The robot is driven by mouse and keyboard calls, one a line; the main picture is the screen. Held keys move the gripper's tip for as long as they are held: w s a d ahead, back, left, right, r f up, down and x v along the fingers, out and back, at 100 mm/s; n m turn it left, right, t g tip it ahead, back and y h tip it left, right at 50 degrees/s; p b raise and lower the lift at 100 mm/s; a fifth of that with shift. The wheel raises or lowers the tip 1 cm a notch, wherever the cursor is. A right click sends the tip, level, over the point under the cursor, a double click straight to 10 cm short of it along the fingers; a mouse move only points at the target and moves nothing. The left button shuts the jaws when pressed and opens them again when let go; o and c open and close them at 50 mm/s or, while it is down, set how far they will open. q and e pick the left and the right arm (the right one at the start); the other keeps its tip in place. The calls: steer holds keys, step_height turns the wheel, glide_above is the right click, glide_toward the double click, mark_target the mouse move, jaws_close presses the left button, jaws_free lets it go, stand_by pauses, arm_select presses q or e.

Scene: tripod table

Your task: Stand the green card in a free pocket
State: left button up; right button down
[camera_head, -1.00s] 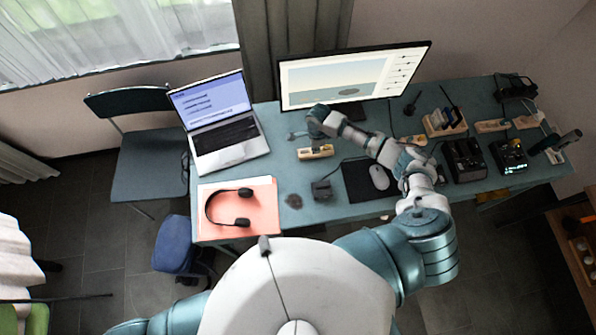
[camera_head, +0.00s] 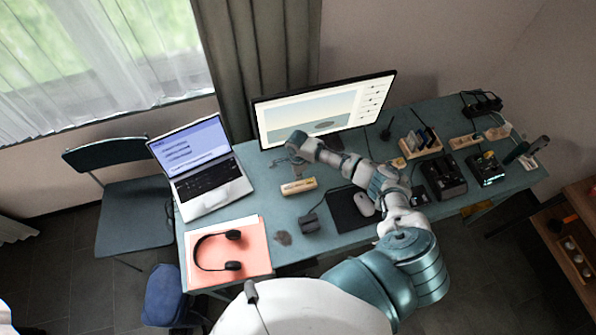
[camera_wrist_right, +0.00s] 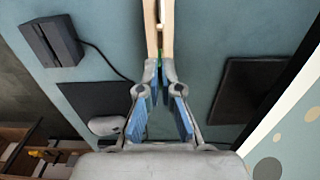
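A small pale wooden block (camera_head: 298,186) lies on the desk in front of the monitor. My right gripper (camera_head: 291,160) is just behind and above it in the head view. In the right wrist view, the gripper's blue-padded fingers (camera_wrist_right: 158,82) point at the slotted wooden block (camera_wrist_right: 166,28), with their tips close together. A sliver of green (camera_wrist_right: 160,71), likely the green card seen edge-on, shows between the tips. I cannot tell whether the fingers press on it. A wooden rack (camera_head: 420,143) with several dark cards stands at the right. My left gripper is out of view.
The monitor (camera_head: 325,110) stands close behind my right gripper. A laptop (camera_head: 200,167), headphones (camera_head: 217,250), a small dark box (camera_head: 310,223) and a mouse (camera_head: 364,204) are around it. Dark devices (camera_head: 444,177) stand in front of the rack.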

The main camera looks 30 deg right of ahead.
step_height(320, 180, down, 3)
steer(key=shift+b, duration=0.5)
steer(key=shift+d+f, duration=0.15)
steer(key=shift+f, duration=0.45)
steer(key=shift+p, duration=0.35)
stand_by(0.5)
steer(key=shift+p, duration=0.5)
stand_by(0.5)
